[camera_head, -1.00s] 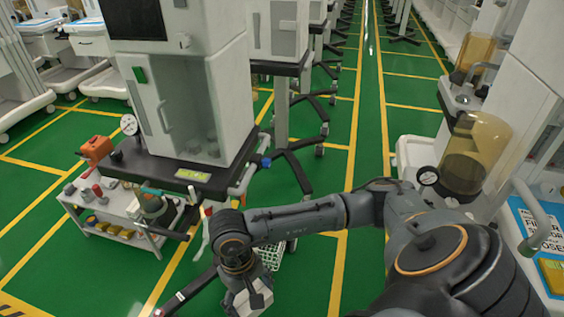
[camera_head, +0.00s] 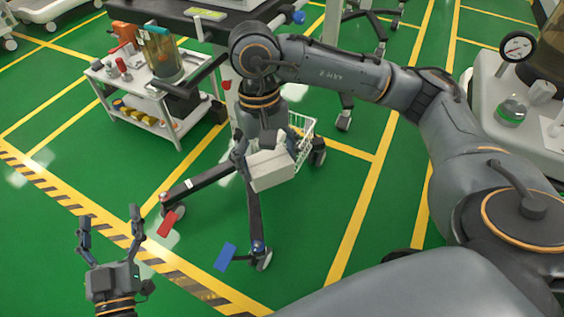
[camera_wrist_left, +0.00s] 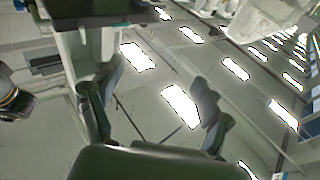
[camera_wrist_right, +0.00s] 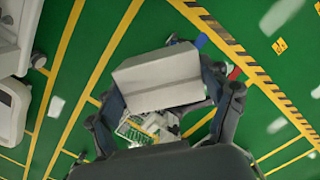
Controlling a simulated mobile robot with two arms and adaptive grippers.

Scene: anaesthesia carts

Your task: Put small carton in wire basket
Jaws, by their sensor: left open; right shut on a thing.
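My right gripper (camera_head: 268,152) is shut on a pale grey-white small carton (camera_head: 272,171) and holds it above the green floor. The carton also fills the middle of the right wrist view (camera_wrist_right: 160,80), between the fingers. The white wire basket (camera_head: 305,135) is just behind the carton in the head view, partly hidden by the carton and my gripper. Part of the basket's mesh shows in the right wrist view (camera_wrist_right: 135,130). My left gripper (camera_head: 108,218) is open and empty at the lower left, away from the carton, with its fingers pointing up.
A dark cart base (camera_head: 252,215) with castors spreads below the carton. Red (camera_head: 170,222) and blue (camera_head: 225,257) flat pieces lie near it. A laden white trolley (camera_head: 140,100) stands at the upper left. A pale cart (camera_head: 500,100) stands at the right. The left floor is clear.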

